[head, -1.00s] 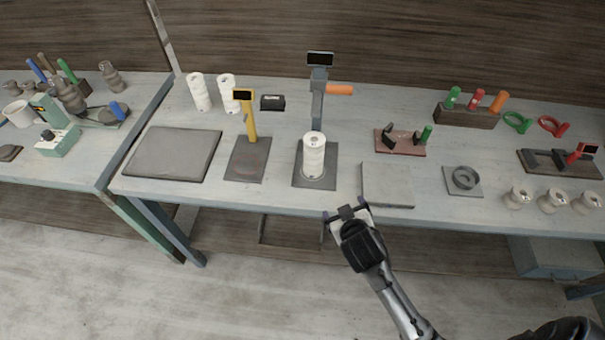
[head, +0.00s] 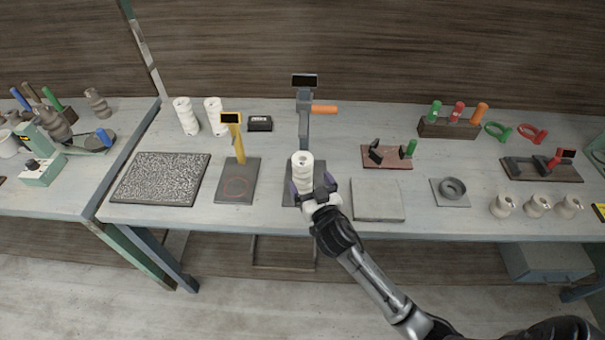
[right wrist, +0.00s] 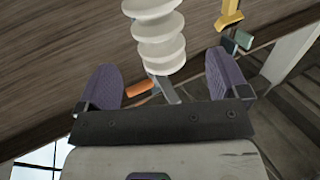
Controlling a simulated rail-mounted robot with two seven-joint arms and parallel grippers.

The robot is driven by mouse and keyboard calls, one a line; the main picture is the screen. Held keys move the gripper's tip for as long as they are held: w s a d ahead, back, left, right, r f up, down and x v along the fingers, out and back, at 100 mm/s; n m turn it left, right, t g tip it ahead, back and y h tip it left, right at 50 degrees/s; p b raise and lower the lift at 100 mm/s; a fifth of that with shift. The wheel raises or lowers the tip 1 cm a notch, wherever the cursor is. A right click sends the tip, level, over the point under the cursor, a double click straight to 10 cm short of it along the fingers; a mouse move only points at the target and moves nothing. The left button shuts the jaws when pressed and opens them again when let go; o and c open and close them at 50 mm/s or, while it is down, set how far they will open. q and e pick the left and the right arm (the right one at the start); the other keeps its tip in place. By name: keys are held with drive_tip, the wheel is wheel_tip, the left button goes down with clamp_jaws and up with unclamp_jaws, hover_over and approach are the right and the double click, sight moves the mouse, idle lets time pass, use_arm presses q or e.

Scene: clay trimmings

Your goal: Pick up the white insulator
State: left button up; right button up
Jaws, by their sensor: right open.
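A white ribbed insulator (head: 302,165) stands upright on the dark base of the grey press with the orange handle, near the middle of the bench. My right gripper (head: 312,188) is open at its near side, one finger on each side of its lower part in the picture. In the right wrist view the insulator (right wrist: 158,35) shows centred between and mostly beyond the two purple-padded fingers (right wrist: 163,78), with clear gaps on both sides. No contact shows. Two more white ribbed insulators (head: 186,116) (head: 214,116) stand at the back left. My left gripper is not in view.
The press (head: 304,120) rises right behind the insulator. A yellow-posted stand (head: 238,190) is to the left and a flat grey slab (head: 377,200) to the right. Several small pale spools (head: 503,206) stand at the right front.

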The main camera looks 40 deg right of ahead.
sight(306, 174)
drive_tip(key=shift+x, duration=3.35)
drive_tip(key=shift+f, duration=0.1)
drive_tip(key=c, duration=1.3)
drive_tip(key=shift+c, duration=0.3)
drive_tip(key=shift+r, duration=0.2)
